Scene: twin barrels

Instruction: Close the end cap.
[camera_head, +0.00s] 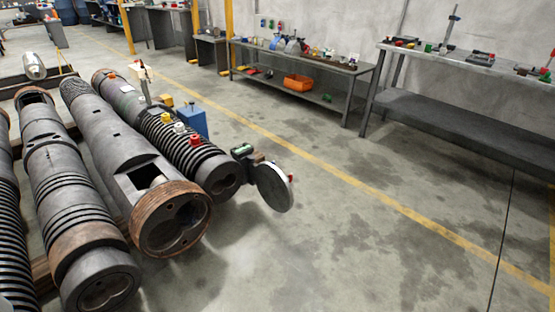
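A round dark end cap (274,187) stands open, tilted on edge, off the right side of the ribbed barrel's front end. Its rim is light, and a small red part (291,178) shows at its right edge. A bracket with a green part (242,151) is between the cap and the barrel. The ribbed barrel (190,152) has an uncovered front face (226,183) with dark openings. A second barrel (125,145) lies to its left, with a rusty ring (172,217) around its open end. My gripper is not in view.
More barrels (75,190) lie to the left. A blue box (193,123) and yellow, white and red blocks sit on or beside the ribbed barrel. Workbenches (300,65) line the back wall, one with an orange bin (298,82). The concrete floor (370,230) at right is clear.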

